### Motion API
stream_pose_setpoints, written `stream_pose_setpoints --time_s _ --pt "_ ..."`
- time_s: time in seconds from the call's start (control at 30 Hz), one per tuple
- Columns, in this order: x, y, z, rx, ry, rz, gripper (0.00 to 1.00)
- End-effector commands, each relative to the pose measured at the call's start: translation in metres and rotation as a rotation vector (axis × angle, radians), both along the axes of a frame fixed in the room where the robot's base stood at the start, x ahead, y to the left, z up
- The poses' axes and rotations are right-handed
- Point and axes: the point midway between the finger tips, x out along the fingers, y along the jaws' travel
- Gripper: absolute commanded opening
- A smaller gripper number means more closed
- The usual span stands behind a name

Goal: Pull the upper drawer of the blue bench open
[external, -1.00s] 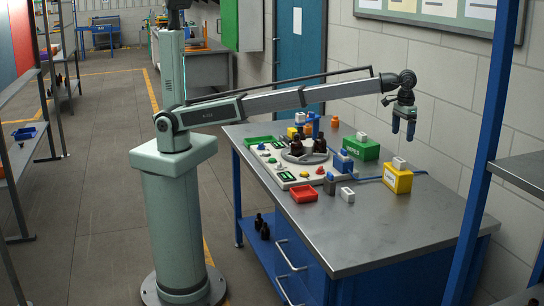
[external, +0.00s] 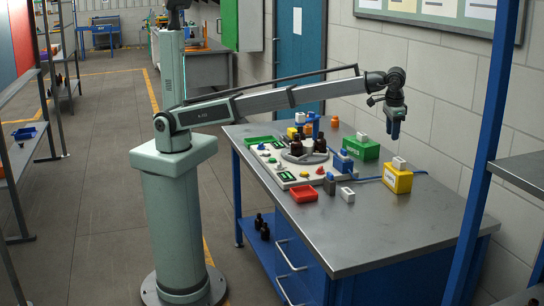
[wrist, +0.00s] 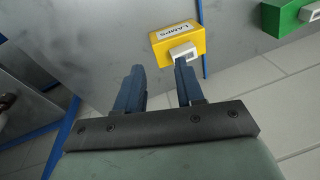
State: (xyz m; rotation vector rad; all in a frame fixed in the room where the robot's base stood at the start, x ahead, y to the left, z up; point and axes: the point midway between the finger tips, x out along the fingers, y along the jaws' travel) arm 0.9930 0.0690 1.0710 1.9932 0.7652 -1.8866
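The blue bench (external: 355,296) stands right of my arm's base, with a grey top (external: 375,240). Its upper drawer (external: 306,266) has a pale bar handle (external: 290,256) on the side facing my base. The drawer looks shut. A second handle (external: 284,291) sits below it. My gripper (external: 395,134) points down above the bench's far right part, well away from the handle. In the wrist view its two blue fingers (wrist: 158,68) are apart with nothing between them. The handles cannot be made out in the wrist view.
A yellow box (external: 397,180) marked LAMPS stands below my gripper, with a green box (external: 360,148) beside it. The bench top's near right part is clear.

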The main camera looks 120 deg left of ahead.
Motion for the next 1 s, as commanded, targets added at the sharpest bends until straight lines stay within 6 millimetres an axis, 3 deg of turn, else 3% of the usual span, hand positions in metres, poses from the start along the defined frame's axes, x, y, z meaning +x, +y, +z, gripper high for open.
stream_pose_setpoints --time_s 0.1,0.4,0.7,1.0 --pt "-0.022 -0.050 -0.010 0.084 0.008 -0.098 0.37" --pt "-0.079 -0.164 -0.023 0.332 0.017 -0.362 0.37" --pt "-0.149 -0.263 -0.023 0.592 0.016 -0.618 0.37" --pt "-0.231 -0.347 -0.012 0.865 0.001 -0.852 0.37"
